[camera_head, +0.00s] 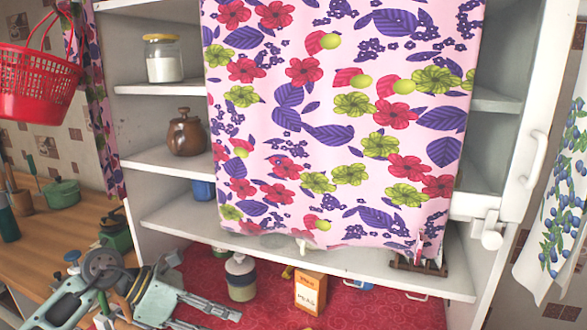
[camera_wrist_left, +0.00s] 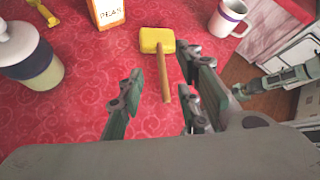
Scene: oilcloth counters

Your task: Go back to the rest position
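My left gripper (camera_head: 208,314) is low at the left of the head view, beside the red-covered counter. In the left wrist view my left gripper (camera_wrist_left: 160,95) has its fingers wide apart, with nothing between them in its grasp. A mallet with a yellow head (camera_wrist_left: 157,41) and wooden handle lies on the red cloth beyond the fingers. My right gripper (camera_wrist_left: 258,86) seems to show at the right edge of the left wrist view; its opening cannot be made out. It is not in the head view.
On the red oilcloth (camera_head: 390,308) stand a lidded canister (camera_head: 241,280), a peas box (camera_head: 310,292) and a mug (camera_wrist_left: 228,17). White shelves (camera_head: 165,90) with a floral curtain (camera_head: 335,120) rise above. A red basket (camera_head: 38,80) hangs at left over a wooden counter (camera_head: 45,240).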

